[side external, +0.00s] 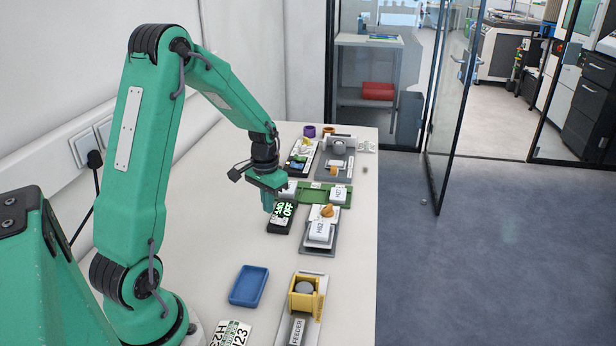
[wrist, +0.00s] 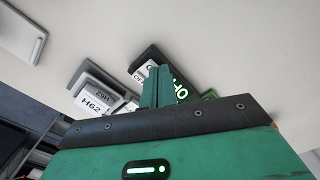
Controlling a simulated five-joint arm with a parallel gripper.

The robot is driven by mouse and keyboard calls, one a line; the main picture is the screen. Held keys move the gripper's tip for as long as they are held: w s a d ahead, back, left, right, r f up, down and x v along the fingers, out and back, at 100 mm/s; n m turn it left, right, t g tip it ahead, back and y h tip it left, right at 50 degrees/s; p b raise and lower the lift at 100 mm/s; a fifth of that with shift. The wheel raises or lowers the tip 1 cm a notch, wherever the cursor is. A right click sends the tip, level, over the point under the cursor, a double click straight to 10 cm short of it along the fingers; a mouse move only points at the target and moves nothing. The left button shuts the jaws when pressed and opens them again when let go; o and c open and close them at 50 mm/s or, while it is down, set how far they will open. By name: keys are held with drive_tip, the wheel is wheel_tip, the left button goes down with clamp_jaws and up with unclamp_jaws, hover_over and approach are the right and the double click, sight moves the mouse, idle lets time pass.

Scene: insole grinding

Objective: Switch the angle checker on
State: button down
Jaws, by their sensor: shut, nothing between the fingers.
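A black box with bright green lettering (side external: 282,214), part of which reads OFF, lies on the table near the middle; I take it for the angle checker, though no name on it is legible. In the wrist view the black box (wrist: 146,60) shows a white OFF label and green glowing letters, partly hidden by my fingers. My gripper (side external: 268,208) is shut and empty, pointing down at the near left edge of the box. In the wrist view its closed fingers (wrist: 157,88) overlap the box. I cannot tell whether they touch it.
A white block marked H62 (side external: 319,232) sits on a grey stand right of the box. A green tray (side external: 314,188) lies behind it. A yellow feeder (side external: 306,296) and an empty blue tray (side external: 249,286) stand nearer. More devices (side external: 336,150) stand behind. Table between is clear.

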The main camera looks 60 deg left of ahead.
drive_tip(key=shift+f, duration=1.05)
idle(0.9)
wheel_tip(320, 180, up, 7)
idle(1.2)
drive_tip(key=shift+r, duration=0.1)
drive_tip(key=s+d+r+m+t, duration=0.1)
drive_tip(key=s+d+r+t, duration=0.25)
drive_tip(key=d+r, duration=0.8)
drive_tip(key=s+d+r+m+t, duration=0.2)
drive_tip(key=s+d, duration=0.7)
drive_tip(key=s, duration=0.1)
drive_tip(key=shift+r, duration=0.25)
